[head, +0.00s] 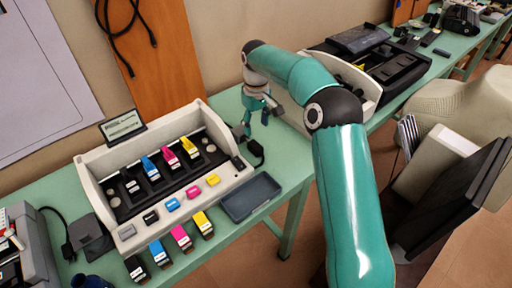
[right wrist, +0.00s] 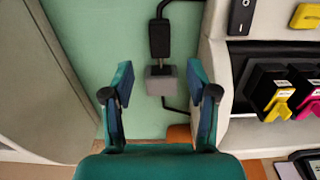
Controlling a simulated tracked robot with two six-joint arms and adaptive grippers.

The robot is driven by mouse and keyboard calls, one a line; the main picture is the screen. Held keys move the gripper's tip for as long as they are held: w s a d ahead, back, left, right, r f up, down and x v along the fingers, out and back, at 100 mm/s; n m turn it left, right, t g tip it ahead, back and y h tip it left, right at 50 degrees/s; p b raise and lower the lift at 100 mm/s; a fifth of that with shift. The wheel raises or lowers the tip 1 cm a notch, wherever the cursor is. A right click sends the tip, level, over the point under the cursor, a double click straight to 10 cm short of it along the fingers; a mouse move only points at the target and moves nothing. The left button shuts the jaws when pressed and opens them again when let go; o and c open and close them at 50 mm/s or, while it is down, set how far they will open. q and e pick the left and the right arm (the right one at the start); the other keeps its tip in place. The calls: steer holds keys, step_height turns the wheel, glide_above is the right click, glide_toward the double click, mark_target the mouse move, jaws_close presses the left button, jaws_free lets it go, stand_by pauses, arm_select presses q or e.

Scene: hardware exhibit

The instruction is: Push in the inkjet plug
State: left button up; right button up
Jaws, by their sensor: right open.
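The inkjet plug (right wrist: 163,38) is black with a cable at its top end in the right wrist view. Bare metal shows between it and a small grey block (right wrist: 160,82), so the plug's body stands apart from the block. In the head view the plug (head: 256,149) lies beside the right end of the inkjet printer (head: 92,186). My right gripper (right wrist: 162,80) is open, its fingers on either side of the grey block, with nothing gripped. In the head view the right gripper (head: 258,120) is just behind the plug. My left gripper is not in view.
The printer's power switch (right wrist: 241,16) and ink cartridges (right wrist: 268,90) are right of the fingers. A second open printer (head: 372,70) stands right of my arm. A dark tray (head: 250,197) lies at the table's front edge. Green tabletop (right wrist: 110,30) shows around the plug.

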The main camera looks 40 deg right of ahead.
mark_target(257, 146)
step_height(257, 146, down, 10)
steer(key=shift+s+f+p, duration=0.1)
steer(key=shift+f+p, duration=0.1)
steer(key=shift+p, duration=0.1)
jaws_close()
stand_by(0.4)
